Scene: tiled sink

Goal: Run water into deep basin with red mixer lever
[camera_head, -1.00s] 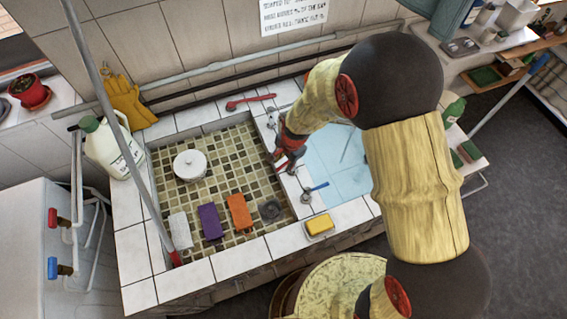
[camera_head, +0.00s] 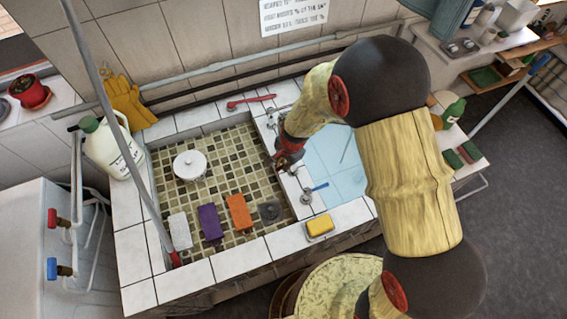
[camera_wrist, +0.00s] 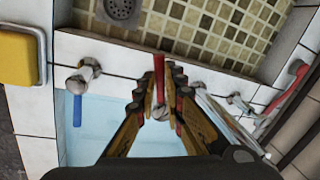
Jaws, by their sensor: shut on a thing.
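The red mixer lever (camera_wrist: 159,66) shows in the wrist view on the tiled ledge between two basins. My gripper (camera_wrist: 163,82) is shut on it, with a finger on each side. In the head view my gripper (camera_head: 284,160) is at the ledge and hides most of the lever. The mosaic-tiled basin (camera_head: 225,160) lies left of the ledge, with its drain (camera_wrist: 122,10) in the wrist view. The pale blue basin (camera_head: 345,178) lies to the right. A blue lever (camera_head: 319,187) sits nearer on the ledge. I make out no running water.
A white lidded pot (camera_head: 189,165) and white, purple (camera_head: 210,222) and orange (camera_head: 239,211) blocks are in the mosaic basin. A yellow sponge (camera_head: 319,225) is on the front rim. A red-handled thing (camera_head: 250,101) lies on the back rim. A jug (camera_head: 113,150) stands left.

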